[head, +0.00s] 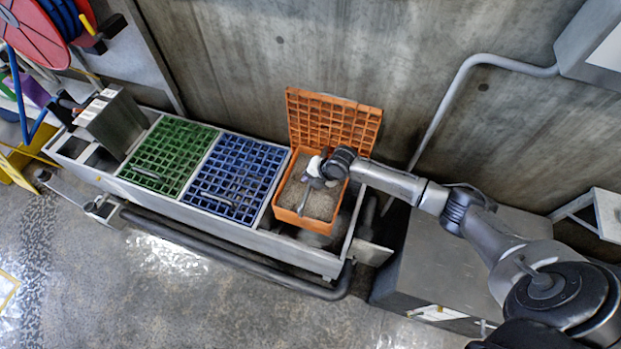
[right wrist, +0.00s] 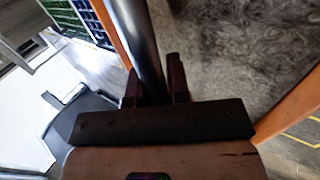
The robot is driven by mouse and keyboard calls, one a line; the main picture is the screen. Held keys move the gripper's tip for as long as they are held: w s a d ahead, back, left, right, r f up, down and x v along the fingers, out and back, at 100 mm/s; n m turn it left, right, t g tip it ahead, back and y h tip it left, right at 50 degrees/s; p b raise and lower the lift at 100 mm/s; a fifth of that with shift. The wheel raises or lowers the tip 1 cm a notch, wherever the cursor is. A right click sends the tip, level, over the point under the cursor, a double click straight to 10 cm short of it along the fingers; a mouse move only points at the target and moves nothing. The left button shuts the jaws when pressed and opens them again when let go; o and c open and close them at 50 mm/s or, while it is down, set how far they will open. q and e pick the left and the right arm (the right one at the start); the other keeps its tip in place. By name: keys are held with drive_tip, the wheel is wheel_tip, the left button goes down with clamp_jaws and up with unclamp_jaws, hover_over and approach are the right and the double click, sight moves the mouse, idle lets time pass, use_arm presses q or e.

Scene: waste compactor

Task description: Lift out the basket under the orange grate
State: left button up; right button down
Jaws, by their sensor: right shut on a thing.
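The orange grate (head: 335,117) stands open, tilted up against the wall behind its bay. In front of it is the orange basket (head: 298,221), filled with grey-brown grit; it also shows in the right wrist view (right wrist: 290,108). My right gripper (head: 315,178) is over the basket. In the right wrist view its fingers (right wrist: 158,88) are shut on a dark round bar, which looks like the basket's handle (right wrist: 138,38). I cannot tell whether the basket is raised from its seat. My left gripper is not in view.
Closed green (head: 172,152) and blue (head: 238,178) grates lie left of the open bay in the same metal trough. A concrete wall rises behind. A pipe (head: 447,100) and a grey metal box (head: 425,262) are to the right.

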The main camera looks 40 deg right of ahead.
wheel_tip(320, 180, up, 5)
drive_tip(key=p, duration=0.3)
drive_tip(key=shift+p, duration=0.3)
drive_tip(key=shift+w+a+r, duration=0.1)
